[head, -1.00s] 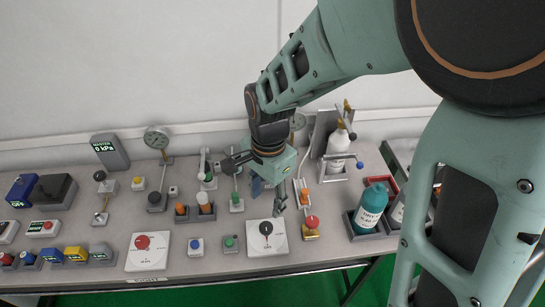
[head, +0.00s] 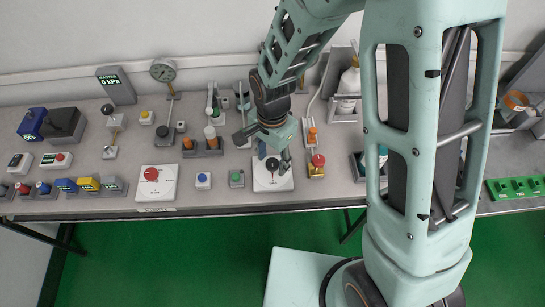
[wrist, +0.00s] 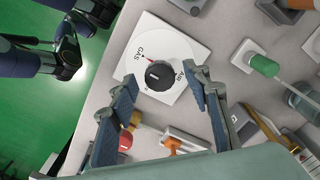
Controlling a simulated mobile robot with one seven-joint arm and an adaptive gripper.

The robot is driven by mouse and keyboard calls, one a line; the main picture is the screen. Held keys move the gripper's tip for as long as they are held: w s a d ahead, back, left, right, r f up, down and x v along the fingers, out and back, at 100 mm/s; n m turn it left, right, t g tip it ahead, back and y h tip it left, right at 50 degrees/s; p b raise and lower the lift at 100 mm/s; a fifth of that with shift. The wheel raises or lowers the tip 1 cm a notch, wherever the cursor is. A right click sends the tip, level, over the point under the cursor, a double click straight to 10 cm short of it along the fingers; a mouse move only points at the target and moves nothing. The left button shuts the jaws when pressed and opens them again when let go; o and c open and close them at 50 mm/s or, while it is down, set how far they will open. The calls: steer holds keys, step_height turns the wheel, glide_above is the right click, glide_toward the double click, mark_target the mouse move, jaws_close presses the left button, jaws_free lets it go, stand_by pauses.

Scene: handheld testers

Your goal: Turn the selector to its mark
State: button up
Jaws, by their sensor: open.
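The selector is a round black knob (wrist: 159,75) with a pale pointer line, on a square white plate (wrist: 183,48) lettered "GAS" and "AIR". A small red mark shows beside the knob. In the head view the knob (head: 272,165) is partly hidden by my gripper (head: 275,158). In the wrist view my gripper (wrist: 163,83) is open, with one blue-padded finger on each side of the knob. The fingers appear apart from the knob; their height above it is unclear.
A red knob on a white plate (head: 165,190) is to the left, with a green button box (head: 237,178) between. A red-topped yellow switch (head: 317,165) is close on the right. Bottles and a gauge (head: 163,69) stand behind. Green floor lies before the bench edge.

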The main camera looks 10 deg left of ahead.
steer(key=c, duration=1.2)
steer(key=shift+o, duration=0.2)
